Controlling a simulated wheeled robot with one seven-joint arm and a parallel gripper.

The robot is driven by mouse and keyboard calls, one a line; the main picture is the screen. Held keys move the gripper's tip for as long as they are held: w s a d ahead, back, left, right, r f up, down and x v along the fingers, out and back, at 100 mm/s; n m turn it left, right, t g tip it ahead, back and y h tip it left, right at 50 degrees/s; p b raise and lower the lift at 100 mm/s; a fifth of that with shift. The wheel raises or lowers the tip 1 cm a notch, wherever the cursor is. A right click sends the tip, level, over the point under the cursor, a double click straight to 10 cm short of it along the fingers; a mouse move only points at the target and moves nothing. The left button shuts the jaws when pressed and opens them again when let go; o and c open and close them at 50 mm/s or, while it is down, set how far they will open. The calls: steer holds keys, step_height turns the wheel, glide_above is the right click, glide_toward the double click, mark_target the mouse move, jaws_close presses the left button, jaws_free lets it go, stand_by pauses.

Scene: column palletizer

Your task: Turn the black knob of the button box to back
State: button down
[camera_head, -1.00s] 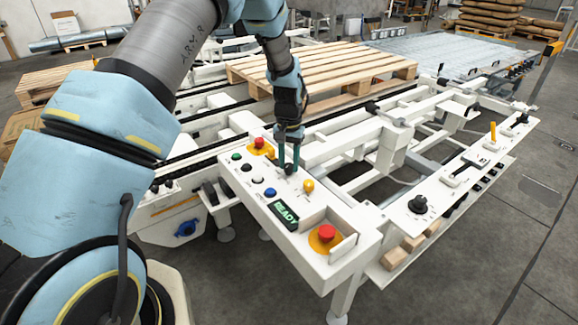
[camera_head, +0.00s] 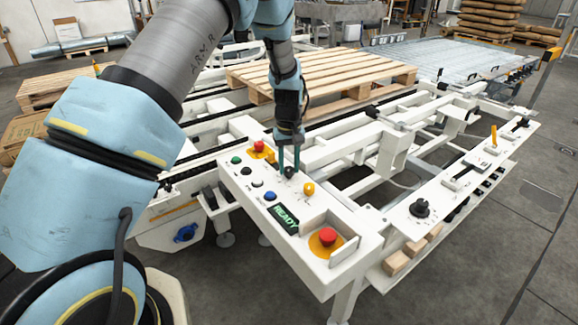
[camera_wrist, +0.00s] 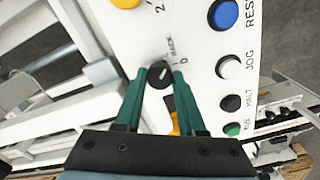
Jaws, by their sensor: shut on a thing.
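The black knob (camera_head: 289,172) is on the top face of the white button box (camera_head: 252,203), between the coloured buttons and the yellow button. My gripper (camera_head: 289,167) points down at it, with one green finger on each side. In the wrist view my gripper (camera_wrist: 161,78) is shut on the black knob (camera_wrist: 159,75). A short pale mark shows on the knob's face, towards the "0" label. The fingers hide part of the knob's sides.
Blue (camera_head: 270,195), white, black and green buttons sit left of the knob, and a yellow button (camera_head: 308,188) to its right. Red mushroom buttons are at the near end (camera_head: 327,237) and far end (camera_head: 259,146). A wooden pallet (camera_head: 320,72) lies on the conveyor behind.

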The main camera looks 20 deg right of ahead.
mark_target(289, 169)
stand_by(0.3)
steer(key=c, duration=0.5)
jaws_free()
steer(key=shift+r, duration=0.1)
step_height(289, 169, up, 11)
steer(key=b, duration=0.2)
steer(key=shift+f, duration=0.2)
